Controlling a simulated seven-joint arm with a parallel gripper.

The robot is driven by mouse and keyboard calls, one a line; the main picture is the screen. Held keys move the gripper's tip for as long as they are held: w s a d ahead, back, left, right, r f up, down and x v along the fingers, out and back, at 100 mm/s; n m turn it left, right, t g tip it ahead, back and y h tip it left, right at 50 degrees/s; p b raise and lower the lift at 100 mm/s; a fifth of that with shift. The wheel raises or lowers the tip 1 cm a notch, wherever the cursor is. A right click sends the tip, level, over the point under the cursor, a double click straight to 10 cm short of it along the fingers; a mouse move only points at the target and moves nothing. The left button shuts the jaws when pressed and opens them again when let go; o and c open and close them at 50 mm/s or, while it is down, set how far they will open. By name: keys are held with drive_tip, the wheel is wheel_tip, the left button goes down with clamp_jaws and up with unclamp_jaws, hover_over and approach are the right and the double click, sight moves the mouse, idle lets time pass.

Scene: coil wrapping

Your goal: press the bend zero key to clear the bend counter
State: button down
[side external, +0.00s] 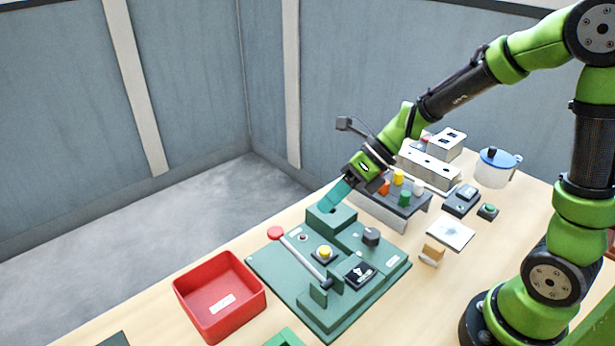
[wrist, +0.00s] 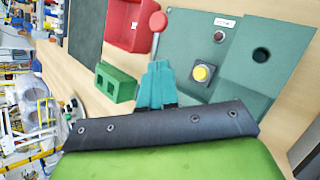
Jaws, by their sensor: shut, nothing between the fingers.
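The green bending fixture (side external: 262,262) carries a yellow push button (side external: 324,252) on a dark base. The button also shows in the wrist view (wrist: 201,73), right of my fingertips. A black box with a white marking (side external: 360,274) sits at the fixture's front right. A small dark box with a green button (side external: 488,209) stands at the right of the table. No readable label tells me which one is the bend zero key. My gripper (side external: 330,200), with teal fingers, is shut and empty, just above the raised green block (side external: 330,219) at the fixture's back. The fingers (wrist: 156,84) touch no button that I can see.
A lever with a red knob (side external: 275,233) crosses the fixture near the yellow button. A red bin (side external: 219,297) stands at left. A rack of coloured pegs (side external: 398,192) is behind right, near my wrist. A grey box (side external: 461,201) and a lidded pot (side external: 497,167) stand farther right.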

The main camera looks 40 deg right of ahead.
sight(328, 248)
drive_tip(key=shift+f, duration=0.1)
drive_tip(key=shift+f, duration=4.35)
drive_tip(key=shift+f, duration=0.4)
drive_tip(key=shift+f, duration=0.75)
drive_tip(key=shift+a+r, duration=0.1)
drive_tip(key=shift+r, duration=0.05)
drive_tip(key=shift+s+r, duration=0.15)
drive_tip(key=shift+r, duration=0.55)
drive_tip(key=shift+r, duration=2.55)
